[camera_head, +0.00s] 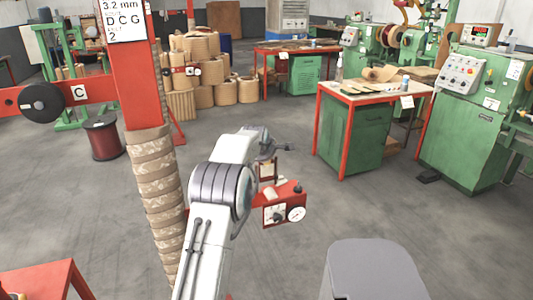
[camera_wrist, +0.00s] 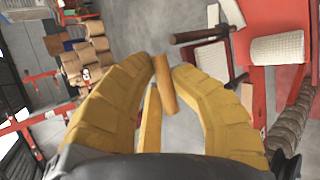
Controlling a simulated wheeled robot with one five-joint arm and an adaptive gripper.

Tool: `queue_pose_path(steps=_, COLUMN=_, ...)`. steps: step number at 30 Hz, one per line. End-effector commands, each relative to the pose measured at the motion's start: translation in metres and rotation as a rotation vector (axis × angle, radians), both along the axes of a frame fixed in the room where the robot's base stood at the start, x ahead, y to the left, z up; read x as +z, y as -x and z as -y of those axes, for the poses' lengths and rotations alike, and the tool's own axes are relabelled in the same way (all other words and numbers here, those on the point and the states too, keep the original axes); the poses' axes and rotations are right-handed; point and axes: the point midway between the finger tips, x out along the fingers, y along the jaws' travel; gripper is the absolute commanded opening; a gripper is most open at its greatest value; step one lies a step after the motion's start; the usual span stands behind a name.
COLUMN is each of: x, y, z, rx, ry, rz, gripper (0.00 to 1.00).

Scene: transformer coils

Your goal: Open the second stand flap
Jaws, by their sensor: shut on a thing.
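The red stand (camera_head: 270,205) with a gauge and a dial plate is just beyond my arm in the head view. In the wrist view its red body (camera_wrist: 270,25) fills the upper right, with white pads (camera_wrist: 277,48) on it. A tan wooden handle (camera_wrist: 165,85) sits between the yellow fingers of my gripper (camera_wrist: 162,75), which is shut on it. In the head view my gripper (camera_head: 268,150) is at the stand's far end, partly hidden by my arm. A dark rod (camera_wrist: 200,35) sticks out from the stand. I cannot tell how far the flap is turned.
A red post (camera_head: 140,70) with a wrapped lower part (camera_head: 155,185) stands close on the left. A green bench (camera_head: 355,130) and a green machine (camera_head: 470,120) are at the right. Cardboard rolls (camera_head: 205,65) are stacked behind. The grey floor between is clear.

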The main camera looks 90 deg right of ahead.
Motion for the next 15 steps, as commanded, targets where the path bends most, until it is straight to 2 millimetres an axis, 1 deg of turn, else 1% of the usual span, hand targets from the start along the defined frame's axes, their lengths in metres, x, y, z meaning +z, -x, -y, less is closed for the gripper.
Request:
queue_pose_path(steps=1, x=-0.0020, y=-0.0040, z=0.0003, rx=0.003, ry=-0.003, rz=0.003, gripper=0.00)
queue_pose_path(steps=5, x=-0.0022, y=-0.0042, z=0.0002, rx=0.004, ry=-0.003, rz=0.004, gripper=0.00)
queue_pose_path(steps=6, x=-0.0022, y=-0.0042, z=0.0002, rx=0.004, ry=-0.003, rz=0.004, gripper=0.18)
queue_pose_path(steps=15, x=-0.0037, y=-0.0025, z=-0.0004, rx=0.003, ry=-0.007, rz=0.002, gripper=0.44)
